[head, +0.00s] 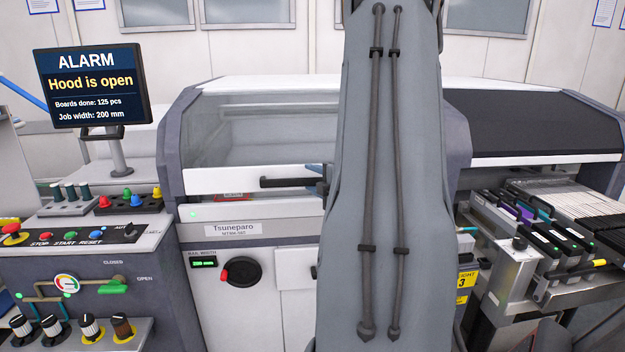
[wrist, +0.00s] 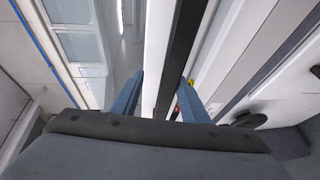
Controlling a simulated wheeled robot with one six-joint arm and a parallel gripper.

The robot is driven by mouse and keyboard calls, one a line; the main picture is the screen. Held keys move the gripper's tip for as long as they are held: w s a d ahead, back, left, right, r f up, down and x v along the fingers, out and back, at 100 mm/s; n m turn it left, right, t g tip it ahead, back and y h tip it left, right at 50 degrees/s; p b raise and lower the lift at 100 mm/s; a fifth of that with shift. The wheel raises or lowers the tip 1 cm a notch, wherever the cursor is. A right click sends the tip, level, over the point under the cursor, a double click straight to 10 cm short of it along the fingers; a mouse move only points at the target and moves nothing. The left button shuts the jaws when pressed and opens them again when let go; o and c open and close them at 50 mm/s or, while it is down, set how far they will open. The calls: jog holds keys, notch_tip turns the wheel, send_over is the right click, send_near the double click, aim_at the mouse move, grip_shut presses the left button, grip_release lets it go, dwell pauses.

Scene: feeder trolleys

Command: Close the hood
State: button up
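The hood (head: 255,140) of the Tsuneparo machine is a clear cover with a white front edge, in the head view. It looks low, with a narrow gap between its front edge and the body below. A black handle (head: 287,182) sticks out from that edge; its right part is hidden behind my arm. In the wrist view, the blue fingers of my gripper (wrist: 160,76) are apart, with the dark handle bar (wrist: 181,48) and a white strip running between them. I cannot tell whether either finger touches the bar.
A screen (head: 92,86) at the left reads "ALARM, Hood is open". Below it stands a control panel (head: 85,237) with buttons and knobs. A black hand wheel (head: 241,271) sits on the machine front. Feeders (head: 545,240) stand at the right. My arm fills the middle.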

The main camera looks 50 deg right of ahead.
jog(key=b+v, duration=0.2)
jog(key=v, duration=0.6)
jog(key=shift+w, duration=0.15)
dwell(0.4)
